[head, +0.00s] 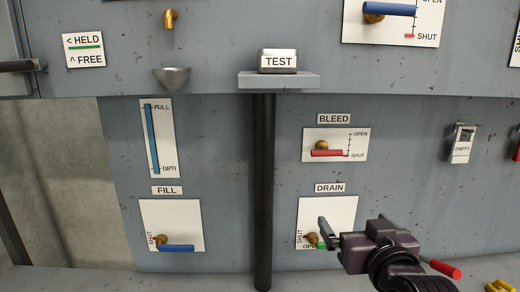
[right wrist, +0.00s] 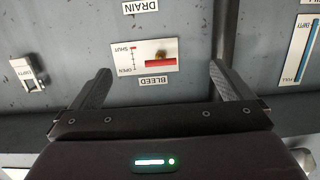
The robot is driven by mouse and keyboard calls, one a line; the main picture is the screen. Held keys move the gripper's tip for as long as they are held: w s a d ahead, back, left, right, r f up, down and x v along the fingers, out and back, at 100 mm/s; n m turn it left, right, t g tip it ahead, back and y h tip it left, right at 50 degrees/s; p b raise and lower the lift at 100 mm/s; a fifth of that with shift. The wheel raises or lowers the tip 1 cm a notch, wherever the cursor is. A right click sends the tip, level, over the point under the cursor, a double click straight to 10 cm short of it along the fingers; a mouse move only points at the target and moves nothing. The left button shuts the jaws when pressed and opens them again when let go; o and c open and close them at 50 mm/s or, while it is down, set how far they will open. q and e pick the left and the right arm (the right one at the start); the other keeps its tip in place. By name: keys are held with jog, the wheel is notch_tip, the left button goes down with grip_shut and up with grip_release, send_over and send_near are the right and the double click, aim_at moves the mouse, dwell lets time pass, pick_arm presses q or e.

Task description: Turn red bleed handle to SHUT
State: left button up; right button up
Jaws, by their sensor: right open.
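The red bleed handle (head: 327,153) lies level on its white plate (head: 358,136) under the BLEED label, with a brass pivot behind it. Its right end is by the SHUT mark, below OPEN. In the right wrist view, which is upside down, the red handle (right wrist: 160,63) also lies level. My right gripper (head: 352,228) is in front of the DRAIN plate, below the bleed handle and apart from it. In the right wrist view its fingers (right wrist: 164,72) are wide apart with nothing between them. My left gripper is not in view.
A dark vertical pipe (head: 263,190) stands left of the bleed plate. A shelf (head: 278,83) with a TEST block (head: 278,61) juts out above. The green drain handle (head: 321,246) is partly hidden by my gripper. A blue fill handle (head: 177,248) is at left.

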jog(key=s+d+f+g, duration=0.1)
jog(key=s+f+g, duration=0.4)
jog(key=f, duration=0.6)
jog(key=s+f+n+g, duration=0.1)
jog(key=s+f+g, duration=0.3)
jog(key=s+f, duration=0.55)
jog(key=s+d+f+g, duration=0.1)
jog(key=s+f+g, duration=0.35)
jog(key=f, duration=0.75)
notch_tip(320, 180, down, 30)
jog(key=s, duration=0.3)
jog(key=s+d+f+g, duration=0.2)
jog(key=s+d+f, duration=0.1)
jog(key=s+f, duration=1.3)
jog(key=s, duration=0.2)
jog(key=shift+s+d+f+n+h, duration=0.2)
jog(key=shift+s+f+n+h, duration=0.2)
